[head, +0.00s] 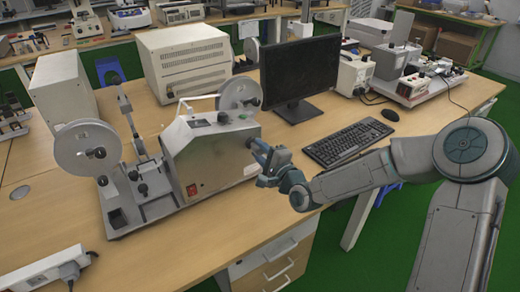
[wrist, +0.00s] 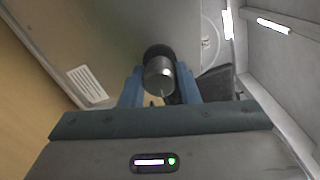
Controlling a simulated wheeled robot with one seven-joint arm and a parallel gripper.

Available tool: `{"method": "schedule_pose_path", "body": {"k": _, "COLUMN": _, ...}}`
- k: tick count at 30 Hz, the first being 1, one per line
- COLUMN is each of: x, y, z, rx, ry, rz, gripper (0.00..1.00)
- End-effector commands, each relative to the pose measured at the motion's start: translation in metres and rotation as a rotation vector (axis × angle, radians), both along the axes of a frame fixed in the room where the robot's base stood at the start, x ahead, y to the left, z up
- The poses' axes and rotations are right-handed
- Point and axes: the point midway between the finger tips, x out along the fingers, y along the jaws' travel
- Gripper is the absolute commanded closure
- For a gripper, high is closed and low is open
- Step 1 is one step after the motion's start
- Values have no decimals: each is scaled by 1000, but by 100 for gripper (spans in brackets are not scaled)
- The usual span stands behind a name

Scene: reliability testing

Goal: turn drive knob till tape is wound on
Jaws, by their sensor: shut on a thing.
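The tape winding machine (head: 212,152) stands on the wooden table at left centre in the head view. It has a large pale reel (head: 86,148) on its left and a smaller reel (head: 240,93) at its upper back. My gripper (head: 262,150) reaches the machine's right side. In the wrist view, the drive knob (wrist: 159,76), a metal cylinder with a dark collar, sticks out of the machine's side panel. My gripper's blue fingers (wrist: 160,88) are on both sides of the knob and shut on it. No tape can be made out.
A monitor (head: 300,76), a keyboard (head: 349,143) and a mouse (head: 390,114) lie behind and right of my gripper. Beige boxes (head: 185,60) stand behind the machine. A power strip (head: 55,270) lies at the front left. The front tabletop is mostly clear.

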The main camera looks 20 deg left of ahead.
Motion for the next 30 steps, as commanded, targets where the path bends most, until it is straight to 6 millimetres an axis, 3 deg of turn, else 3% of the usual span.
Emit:
{"method": "schedule_pose_path", "body": {"k": 23, "x": 1, "y": -1, "z": 0, "rx": 68, "ry": 77, "rz": -4, "gripper": 94}}
{"method": "schedule_pose_path", "body": {"k": 24, "x": 1, "y": -1, "z": 0, "rx": 68, "ry": 77, "rz": -4, "gripper": 63}}
{"method": "schedule_pose_path", "body": {"k": 25, "x": 1, "y": -1, "z": 0, "rx": 68, "ry": 77, "rz": -4, "gripper": 55}}
{"method": "schedule_pose_path", "body": {"k": 26, "x": 1, "y": -1, "z": 0, "rx": 68, "ry": 77, "rz": -4, "gripper": 50}}
{"method": "schedule_pose_path", "body": {"k": 30, "x": 1, "y": 0, "z": 0, "rx": 67, "ry": 77, "rz": -2, "gripper": 50}}
